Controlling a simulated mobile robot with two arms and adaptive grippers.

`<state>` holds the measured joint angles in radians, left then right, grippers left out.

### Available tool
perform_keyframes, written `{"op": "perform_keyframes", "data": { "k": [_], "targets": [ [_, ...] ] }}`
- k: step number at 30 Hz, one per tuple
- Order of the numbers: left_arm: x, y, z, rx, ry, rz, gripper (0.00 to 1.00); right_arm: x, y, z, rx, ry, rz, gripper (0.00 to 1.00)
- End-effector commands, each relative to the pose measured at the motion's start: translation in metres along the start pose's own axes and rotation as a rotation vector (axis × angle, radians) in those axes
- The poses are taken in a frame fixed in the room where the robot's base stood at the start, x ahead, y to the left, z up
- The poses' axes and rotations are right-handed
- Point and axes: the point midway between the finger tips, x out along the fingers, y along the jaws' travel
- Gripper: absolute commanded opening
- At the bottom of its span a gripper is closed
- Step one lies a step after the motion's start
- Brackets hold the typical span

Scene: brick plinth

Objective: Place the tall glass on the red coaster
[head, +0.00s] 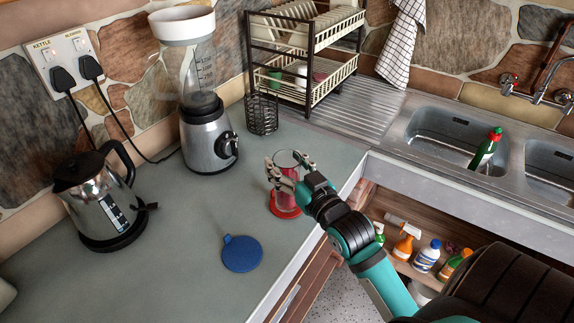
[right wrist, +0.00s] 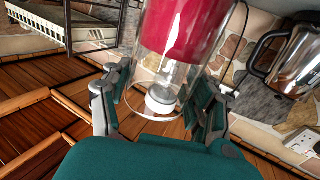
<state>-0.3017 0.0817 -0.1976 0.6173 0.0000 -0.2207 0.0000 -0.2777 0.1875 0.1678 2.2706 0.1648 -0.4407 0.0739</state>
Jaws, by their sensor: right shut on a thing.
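The tall glass (head: 284,198), with pinkish-red contents, stands upright over the red coaster (head: 288,215) in the head view. The coaster's rim shows around the glass's base; whether the base touches it I cannot tell for sure. My right gripper (head: 290,171) is shut around the upper part of the glass, a finger on each side. The right wrist view shows the glass (right wrist: 183,28) between the fingers (right wrist: 160,101), its clear rim end towards the palm and its red contents beyond. The coaster is not visible in that view. My left gripper is not in view.
A blue coaster (head: 242,253) lies on the grey counter, front left of the glass. A kettle (head: 100,205) and a blender (head: 205,130) stand to the left. Behind are a black wire holder (head: 262,114) and a dish rack (head: 305,95). The sink (head: 450,135) is right; the counter edge is close.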

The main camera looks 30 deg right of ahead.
Motion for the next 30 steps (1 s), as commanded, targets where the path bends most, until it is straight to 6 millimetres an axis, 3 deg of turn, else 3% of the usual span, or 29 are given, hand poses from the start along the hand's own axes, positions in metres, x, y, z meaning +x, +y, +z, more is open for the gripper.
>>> {"op": "perform_keyframes", "data": {
  "k": [3, 7, 17, 29, 30],
  "targets": [
    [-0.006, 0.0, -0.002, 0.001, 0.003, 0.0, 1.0, 0.018, 0.011, -0.002, -0.003, 0.007, 0.0, 0.01],
    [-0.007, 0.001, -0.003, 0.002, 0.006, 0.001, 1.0, 0.027, 0.017, 0.0, 0.0, 0.006, 0.0, 0.01],
    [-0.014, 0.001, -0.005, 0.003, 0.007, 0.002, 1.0, 0.028, 0.018, 0.033, 0.0, 0.003, 0.0, 0.01],
    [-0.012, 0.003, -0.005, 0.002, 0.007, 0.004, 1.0, 0.028, 0.017, 0.039, 0.0, 0.006, 0.0, 0.01],
    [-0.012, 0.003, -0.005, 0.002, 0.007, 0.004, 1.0, 0.028, 0.017, 0.042, 0.0, 0.001, 0.0, 0.6]
  ]
}}
